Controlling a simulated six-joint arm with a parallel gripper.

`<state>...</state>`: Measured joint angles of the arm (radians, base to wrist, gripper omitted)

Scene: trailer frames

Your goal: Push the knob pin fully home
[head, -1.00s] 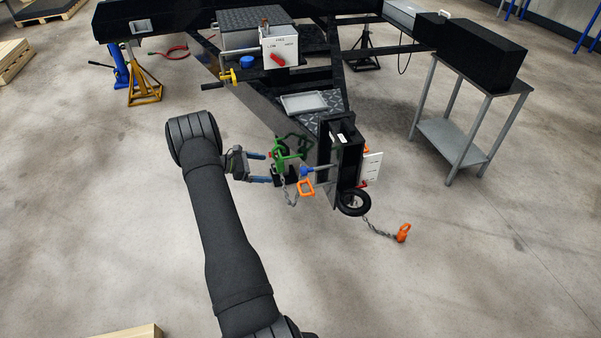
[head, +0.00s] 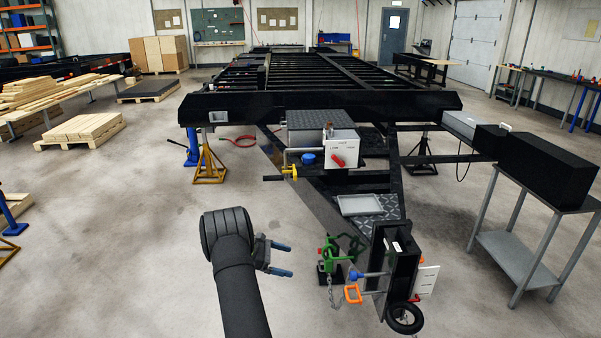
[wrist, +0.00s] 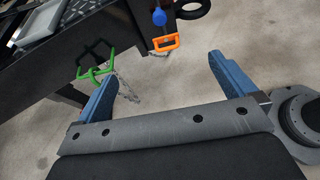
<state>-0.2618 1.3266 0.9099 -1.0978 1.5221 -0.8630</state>
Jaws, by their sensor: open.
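The knob pin has a blue knob (head: 354,275) on a grey shaft, sticking out to the left from the black upright housing (head: 398,258) at the trailer's nose. A length of shaft shows between knob and housing. In the wrist view the blue knob (wrist: 159,17) is at the top, beyond the fingertips. An orange loop handle (head: 353,294) is just below the knob; it also shows in the wrist view (wrist: 166,42). My gripper (head: 289,260) is open and empty, left of the knob and apart from it. Its two blue fingers spread wide in the wrist view (wrist: 161,75).
A green clamp-like part (head: 328,254) with a hanging chain (head: 333,292) is between my gripper and the housing. A small black wheel (head: 404,318) is below the housing. A yellow stand (head: 209,165) is further back.

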